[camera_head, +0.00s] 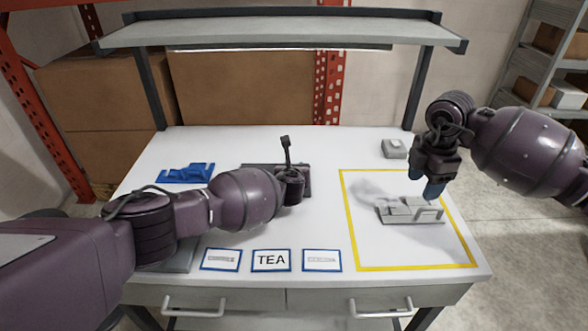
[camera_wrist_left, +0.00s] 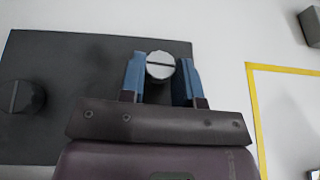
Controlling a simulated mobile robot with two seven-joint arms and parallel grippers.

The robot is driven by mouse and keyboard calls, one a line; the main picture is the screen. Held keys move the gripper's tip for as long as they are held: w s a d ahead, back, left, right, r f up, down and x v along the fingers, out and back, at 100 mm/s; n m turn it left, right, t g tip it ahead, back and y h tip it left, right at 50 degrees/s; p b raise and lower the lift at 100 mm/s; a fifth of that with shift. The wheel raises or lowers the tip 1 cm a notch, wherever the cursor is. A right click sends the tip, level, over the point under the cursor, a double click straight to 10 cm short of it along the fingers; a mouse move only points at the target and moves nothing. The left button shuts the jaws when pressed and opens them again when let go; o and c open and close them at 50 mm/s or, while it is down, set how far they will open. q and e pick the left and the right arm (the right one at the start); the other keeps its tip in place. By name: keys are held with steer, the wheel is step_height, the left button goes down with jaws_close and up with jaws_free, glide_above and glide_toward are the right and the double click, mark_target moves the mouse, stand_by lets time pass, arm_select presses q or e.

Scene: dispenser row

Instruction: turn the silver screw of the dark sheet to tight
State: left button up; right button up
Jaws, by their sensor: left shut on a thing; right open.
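The dark sheet (camera_wrist_left: 85,80) lies flat on the table and fills the left of the left wrist view. In the head view the dark sheet (camera_head: 256,167) is mostly behind my left arm. The silver screw (camera_wrist_left: 159,64) has a round slotted head near the sheet's right edge; its slot runs roughly crosswise in the wrist view. My left gripper (camera_wrist_left: 162,72) is shut on the silver screw, a blue finger on each side. Its fingers are hidden in the head view. My right gripper (camera_head: 432,190) is open, above the grey fixture, apart from the sheet.
A black slotted knob (camera_wrist_left: 22,97) sits on the sheet's left part. A grey fixture (camera_head: 405,213) stands inside the yellow outline (camera_head: 350,220). A blue part (camera_head: 186,173) lies at left, a small grey block (camera_head: 394,148) at back right.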

arm_select(q)
steer(key=shift+a+m+h, duration=0.1)
steer(key=shift+m+h, duration=0.2)
steer(key=m+h, duration=0.1)
steer(key=m+g+h, duration=0.1)
steer(key=h, duration=0.1)
steer(key=m+h, duration=0.1)
steer(key=m, duration=0.1)
steer(key=shift+w+a+h, duration=0.2)
steer(key=shift+a+h, duration=0.1)
steer(key=shift+h, duration=0.1)
steer(key=shift+w+a+r+m+g+h, duration=0.1)
steer(key=shift+w+r+m+g+h, duration=0.05)
steer(key=shift+m+g+h, duration=0.9)
steer(key=shift+w+a+r+m+g+h, duration=0.1)
steer(key=shift+m+g+h, duration=0.75)
steer(key=shift+m, duration=0.4)
steer(key=o, duration=0.8)
steer(key=shift+o, duration=0.7)
steer(key=shift+s+f, duration=0.1)
steer(key=shift+f, duration=0.1)
steer(key=shift+a, duration=0.1)
